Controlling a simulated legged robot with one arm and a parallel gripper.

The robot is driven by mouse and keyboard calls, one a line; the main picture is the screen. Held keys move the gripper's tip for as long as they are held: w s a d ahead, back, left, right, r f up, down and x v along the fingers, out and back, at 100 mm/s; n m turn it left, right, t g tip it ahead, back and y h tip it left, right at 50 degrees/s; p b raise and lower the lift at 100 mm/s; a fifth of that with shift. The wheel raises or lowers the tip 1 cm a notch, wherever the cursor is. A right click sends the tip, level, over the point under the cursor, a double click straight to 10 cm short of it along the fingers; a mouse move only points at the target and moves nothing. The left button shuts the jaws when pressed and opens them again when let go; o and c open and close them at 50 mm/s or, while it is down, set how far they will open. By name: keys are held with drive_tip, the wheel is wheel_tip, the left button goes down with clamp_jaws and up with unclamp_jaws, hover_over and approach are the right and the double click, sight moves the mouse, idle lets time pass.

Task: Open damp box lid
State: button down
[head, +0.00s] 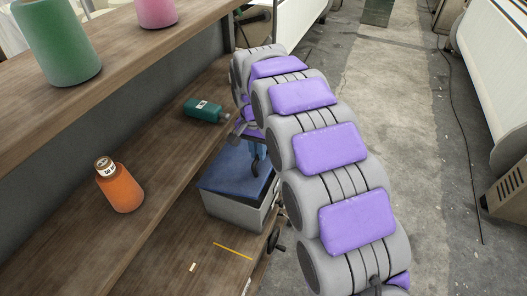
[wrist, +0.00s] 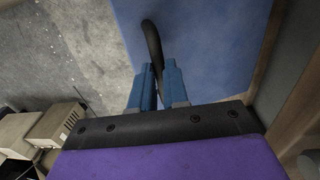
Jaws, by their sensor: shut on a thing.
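The damp box (head: 232,210) is a grey box on the lower wooden shelf. Its blue lid (head: 222,178) lies over the top; I cannot tell whether there is a gap under it. The lid also fills the upper middle of the wrist view (wrist: 215,45). A dark curved handle (wrist: 152,38) stands on the lid. My gripper (wrist: 157,82), with blue fingers, is shut on the handle.
An orange bottle (head: 121,187) stands and a green bottle (head: 206,111) lies on the same shelf (head: 115,240). Green (head: 60,42) and pink (head: 156,12) cones stand on the upper shelf. The concrete aisle (head: 395,130) at right is open, with white looms (head: 490,65) beyond it.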

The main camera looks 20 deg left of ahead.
sight(249, 164)
drive_tip(key=a+r+p, duration=0.3)
drive_tip(key=a+r, duration=0.1)
drive_tip(key=shift+a+r, duration=0.25)
drive_tip(key=shift+r, duration=0.1)
drive_tip(key=shift+a, duration=0.1)
drive_tip(key=c, duration=1.6)
unclamp_jaws()
drive_tip(key=o, duration=0.5)
drive_tip(key=shift+a+f, duration=0.2)
drive_tip(key=shift+a, duration=0.4)
drive_tip(key=shift+w+d+r, duration=0.1)
drive_tip(key=shift+w+d, duration=0.05)
drive_tip(key=shift+d, duration=0.1)
drive_tip(key=shift+d+r, duration=0.1)
